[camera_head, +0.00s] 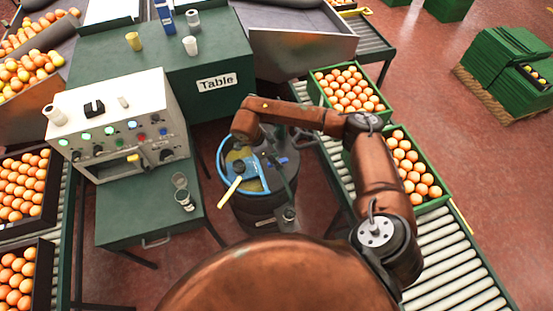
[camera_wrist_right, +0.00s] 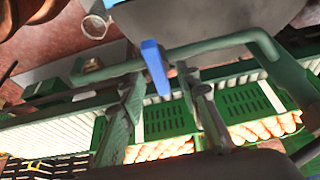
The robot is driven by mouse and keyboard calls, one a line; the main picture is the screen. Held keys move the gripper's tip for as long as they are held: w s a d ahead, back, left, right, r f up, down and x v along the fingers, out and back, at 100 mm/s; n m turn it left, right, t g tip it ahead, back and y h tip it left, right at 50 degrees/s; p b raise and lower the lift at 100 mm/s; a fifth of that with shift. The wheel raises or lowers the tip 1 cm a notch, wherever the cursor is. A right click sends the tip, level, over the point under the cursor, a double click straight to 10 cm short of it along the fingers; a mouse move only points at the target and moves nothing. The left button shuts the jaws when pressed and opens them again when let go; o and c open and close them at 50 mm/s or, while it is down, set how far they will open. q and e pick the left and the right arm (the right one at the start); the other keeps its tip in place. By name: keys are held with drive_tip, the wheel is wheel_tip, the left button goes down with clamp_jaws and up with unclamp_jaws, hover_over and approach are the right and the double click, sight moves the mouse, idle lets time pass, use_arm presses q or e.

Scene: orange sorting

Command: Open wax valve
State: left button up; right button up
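The wax valve appears as a small blue lever (camera_head: 283,160) on the dark drum (camera_head: 262,208) in the head view. In the right wrist view the blue lever (camera_wrist_right: 155,68) hangs below a grey rounded body, near a green pipe. My right gripper (camera_head: 272,158) is over the drum, close to the lever and partly hidden by its own arm. In the wrist view its two fingers (camera_wrist_right: 160,92) stand apart, with the lever showing between their tips and gaps on both sides. I cannot tell whether they touch it. My left gripper is not in view.
A blue ring and a yellow handle (camera_head: 230,190) sit on the drum's top. A green table (camera_head: 215,58) and a control box (camera_head: 120,128) stand to the left. A roller conveyor (camera_head: 450,262) with green crates of oranges (camera_head: 437,203) runs along the right.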

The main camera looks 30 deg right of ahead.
drive_tip(key=shift+s+d+f, duration=0.1)
drive_tip(key=shift+d+f, duration=0.15)
drive_tip(key=shift+f, duration=0.2)
clamp_jaws()
